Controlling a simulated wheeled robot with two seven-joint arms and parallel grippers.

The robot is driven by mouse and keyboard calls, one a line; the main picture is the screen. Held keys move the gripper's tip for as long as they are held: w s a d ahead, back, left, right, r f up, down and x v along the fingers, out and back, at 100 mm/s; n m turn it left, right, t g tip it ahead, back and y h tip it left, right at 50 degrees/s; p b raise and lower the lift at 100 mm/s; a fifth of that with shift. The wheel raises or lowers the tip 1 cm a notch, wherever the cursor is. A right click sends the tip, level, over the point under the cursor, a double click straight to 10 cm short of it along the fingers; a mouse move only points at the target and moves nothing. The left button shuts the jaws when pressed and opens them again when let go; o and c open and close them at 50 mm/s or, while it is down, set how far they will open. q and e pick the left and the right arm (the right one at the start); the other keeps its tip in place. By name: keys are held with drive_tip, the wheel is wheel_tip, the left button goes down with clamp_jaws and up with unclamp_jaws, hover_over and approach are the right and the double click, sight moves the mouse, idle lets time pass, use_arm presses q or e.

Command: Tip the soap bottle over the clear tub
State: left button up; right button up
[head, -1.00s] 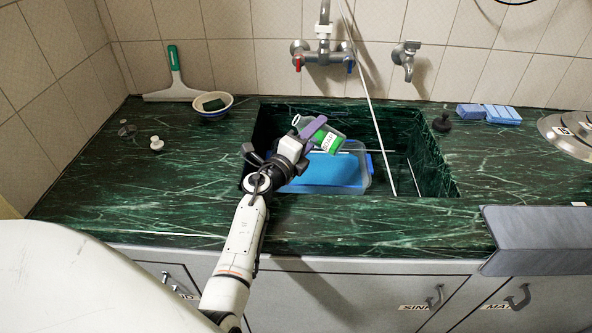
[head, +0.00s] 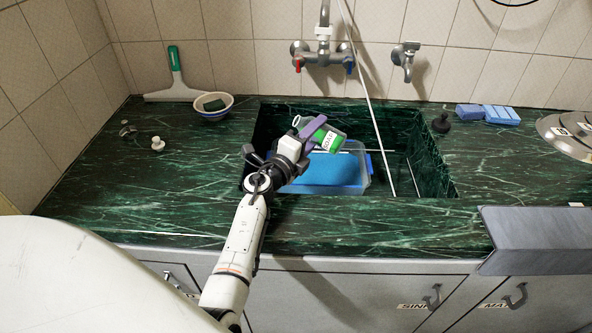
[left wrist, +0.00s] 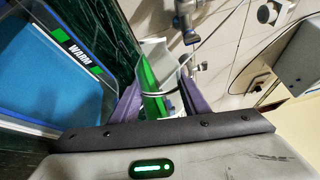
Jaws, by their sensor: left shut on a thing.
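The clear tub stands in the sink with blue contents and blue clips. In the left wrist view, the green bottle (left wrist: 150,92) sits between the fingers, and the tub (left wrist: 62,122) is at the left. I see no flow from the bottle. My right gripper is not in view.
The dark green sink (head: 430,165) has free room right of the tub. A thin pale hose (head: 372,95) hangs from the tap (head: 323,52) into it. A bowl (head: 214,107) and squeegee (head: 175,85) stand at the back left; blue sponges (head: 490,114) lie right.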

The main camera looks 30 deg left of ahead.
use_arm(q)
drive_tip(key=shift+r+n+p, duration=0.25)
drive_tip(key=shift+n+p, duration=0.05)
drive_tip(key=shift+p, duration=0.2)
idle(1.1)
